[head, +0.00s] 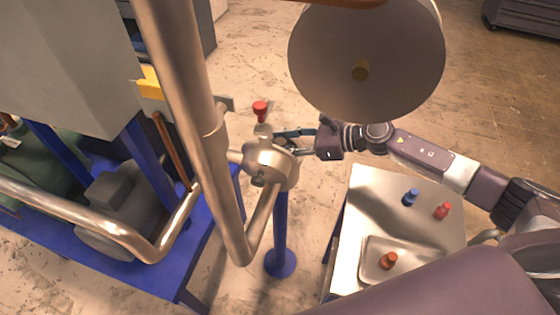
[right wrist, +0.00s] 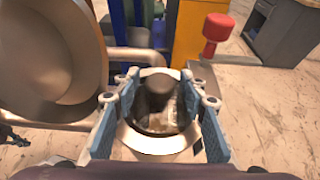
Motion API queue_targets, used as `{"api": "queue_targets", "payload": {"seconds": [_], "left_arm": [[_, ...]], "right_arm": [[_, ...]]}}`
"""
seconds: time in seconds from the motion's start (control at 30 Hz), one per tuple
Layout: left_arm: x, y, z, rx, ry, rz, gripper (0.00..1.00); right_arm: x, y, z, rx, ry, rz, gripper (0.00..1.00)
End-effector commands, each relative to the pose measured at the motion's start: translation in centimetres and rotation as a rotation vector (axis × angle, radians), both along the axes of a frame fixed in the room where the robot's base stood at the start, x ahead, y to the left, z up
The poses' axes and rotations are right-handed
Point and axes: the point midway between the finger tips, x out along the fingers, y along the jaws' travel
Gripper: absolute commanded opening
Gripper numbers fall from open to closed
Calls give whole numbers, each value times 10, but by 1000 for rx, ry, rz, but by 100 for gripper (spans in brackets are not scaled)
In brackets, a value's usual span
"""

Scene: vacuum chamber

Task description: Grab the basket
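My right gripper (head: 297,143) reaches in from the right to the metal chamber (head: 268,170) on the blue post. In the right wrist view its two blue fingers (right wrist: 165,105) stand wide apart. There are gaps between the knob and both fingers. No basket can be clearly made out; I cannot tell whether the knob belongs to it. My left gripper is not in view.
A red-topped handle (head: 260,108) stands just behind the gripper. A thick metal pipe (head: 205,135) rises left of the chamber. A large grey disc (head: 365,35) hangs above my right arm. A side table (head: 365,195) holds blue and red knobbed pieces and a tray (head: 425,254).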

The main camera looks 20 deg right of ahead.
Motion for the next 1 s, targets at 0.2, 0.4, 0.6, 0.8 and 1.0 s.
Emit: {"api": "queue_targets", "payload": {"seconds": [0.2,0.4,0.6,0.8,1.0], "left_arm": [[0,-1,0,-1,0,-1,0],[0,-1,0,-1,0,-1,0],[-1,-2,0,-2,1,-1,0],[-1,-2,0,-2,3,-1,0],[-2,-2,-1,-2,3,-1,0]], "right_arm": [[0,0,0,1,1,0,12],[0,0,0,0,0,-1,0],[1,0,2,1,-1,-1,0],[1,0,2,1,-1,-1,0],[1,-1,12,1,-5,-1,0]]}}
